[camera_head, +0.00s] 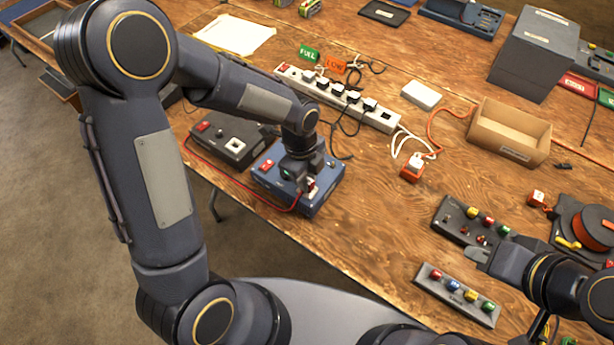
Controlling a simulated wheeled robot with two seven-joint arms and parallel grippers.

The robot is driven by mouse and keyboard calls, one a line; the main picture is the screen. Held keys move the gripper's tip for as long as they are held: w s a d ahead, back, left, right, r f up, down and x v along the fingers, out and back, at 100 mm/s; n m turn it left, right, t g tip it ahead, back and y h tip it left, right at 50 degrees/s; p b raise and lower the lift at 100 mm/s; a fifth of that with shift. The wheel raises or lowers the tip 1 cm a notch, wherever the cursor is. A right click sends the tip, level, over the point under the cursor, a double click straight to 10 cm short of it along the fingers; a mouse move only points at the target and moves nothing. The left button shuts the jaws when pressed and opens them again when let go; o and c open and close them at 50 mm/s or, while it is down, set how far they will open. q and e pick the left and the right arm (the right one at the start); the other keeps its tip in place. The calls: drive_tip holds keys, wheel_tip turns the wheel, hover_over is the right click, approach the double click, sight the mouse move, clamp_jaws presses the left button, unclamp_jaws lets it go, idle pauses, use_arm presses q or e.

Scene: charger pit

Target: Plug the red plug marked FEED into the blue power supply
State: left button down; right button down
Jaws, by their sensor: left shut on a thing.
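The blue power supply (328,192) sits near the table's front edge, with a red switch on its top left. My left gripper (306,185) is right over its top and is shut on a red-and-white plug (312,188). A red cable runs from this plug to the left along the table edge. The gripper hides the socket, so I cannot tell whether the plug is in it. The FEED mark is not readable. My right gripper (474,254) is over the table at the right, between two button boxes; its jaw opening is unclear.
A dark box (232,140) with a red switch stands left of the supply. A white power strip (340,98) with several plugs lies behind. Another orange-red plug (411,173) and a wooden tray (508,132) are to the right. Button boxes (456,295) stand near my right gripper.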

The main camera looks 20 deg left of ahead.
use_arm(q)
drive_tip(key=shift+f+b, duration=0.45)
drive_tip(key=shift+f, duration=0.15)
idle(0.9)
drive_tip(key=c, duration=0.9)
unclamp_jaws()
drive_tip(key=shift+r, duration=0.1)
drive_tip(key=shift+r+p, duration=3)
drive_tip(key=shift+r, duration=0.7)
